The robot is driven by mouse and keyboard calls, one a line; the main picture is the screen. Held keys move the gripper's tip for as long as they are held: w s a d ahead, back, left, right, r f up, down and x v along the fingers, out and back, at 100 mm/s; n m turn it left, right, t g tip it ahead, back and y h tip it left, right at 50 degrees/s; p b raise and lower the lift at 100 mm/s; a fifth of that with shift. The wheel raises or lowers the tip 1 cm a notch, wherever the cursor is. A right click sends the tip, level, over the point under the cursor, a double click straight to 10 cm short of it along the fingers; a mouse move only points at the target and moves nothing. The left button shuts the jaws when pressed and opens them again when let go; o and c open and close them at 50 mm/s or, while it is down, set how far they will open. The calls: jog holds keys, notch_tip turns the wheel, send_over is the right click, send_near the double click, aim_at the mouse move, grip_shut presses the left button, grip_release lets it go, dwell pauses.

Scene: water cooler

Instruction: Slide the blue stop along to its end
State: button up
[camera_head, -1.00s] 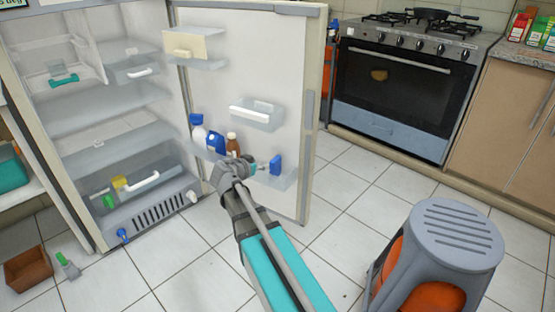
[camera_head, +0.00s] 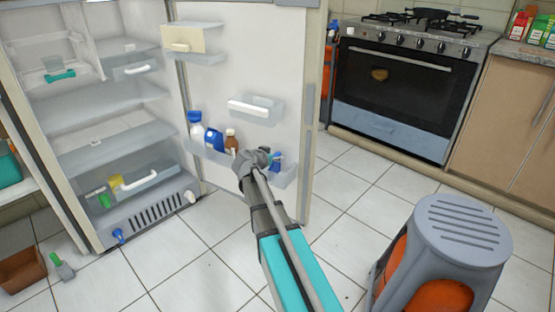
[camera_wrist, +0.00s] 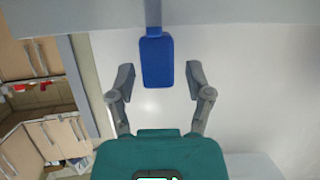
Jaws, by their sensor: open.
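The blue stop (camera_wrist: 155,62) is a small upright rounded block at the door's lowest shelf. In the wrist view it shows between the two open fingers of my gripper (camera_wrist: 158,85), with clear gaps on both sides. In the head view the blue stop (camera_head: 276,160) is partly hidden by my gripper (camera_head: 264,158), which is at the right part of the door shelf (camera_head: 285,176).
Bottles (camera_head: 213,138) stand on the same door shelf, left of my gripper. A door bin (camera_head: 257,107) is above. A grey and orange stool-like object (camera_head: 455,235) stands at the right. Tiled floor between it and the fridge is free.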

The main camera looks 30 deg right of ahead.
jog(key=shift+b+x, duration=0.35)
jog(key=shift+x, duration=1)
grip_shut()
